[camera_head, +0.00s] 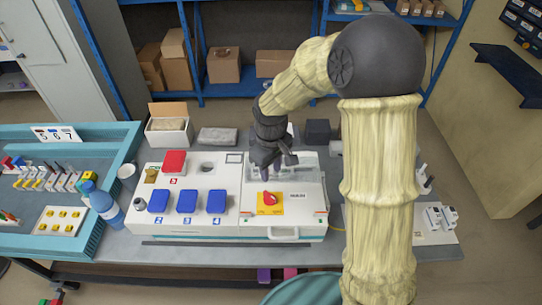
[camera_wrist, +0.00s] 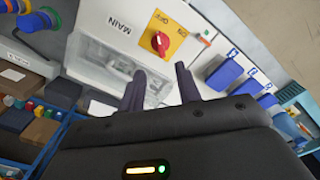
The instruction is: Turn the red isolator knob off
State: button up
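The red isolator knob (camera_head: 269,198) sits on a yellow plate (camera_head: 272,209) marked near the word MAIN, on the right part of a white panel box. In the wrist view the knob (camera_wrist: 160,42) is ahead of the fingers, with the yellow plate (camera_wrist: 178,40) around it. I cannot surely read its set position. My gripper (camera_head: 266,172) hangs over the box behind the knob, above a clear-covered section. In the wrist view my gripper (camera_wrist: 160,72) has its two dark fingers apart with nothing between them. The gripper does not touch the knob.
Blue socket covers (camera_head: 187,202) and a red one (camera_head: 174,163) are left of the knob. A blue bottle (camera_head: 103,207) and white cup (camera_head: 127,172) stand further left. An open carton (camera_head: 170,126) and grey blocks are behind. The space above the knob is clear.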

notch_tip(320, 180, up, 5)
jog(key=shift+r, duration=0.2)
dwell(0.5)
jog(key=s+d+f+m+t, duration=0.2)
jog(key=s+d+m, duration=0.6)
jog(key=s+d, duration=0.4)
jog(key=shift+s+d+m+t, duration=0.15)
jog(key=shift+d+m+t, duration=0.2)
jog(key=shift+d, duration=0.3)
jog(key=shift+f, duration=0.1)
dwell(1.4)
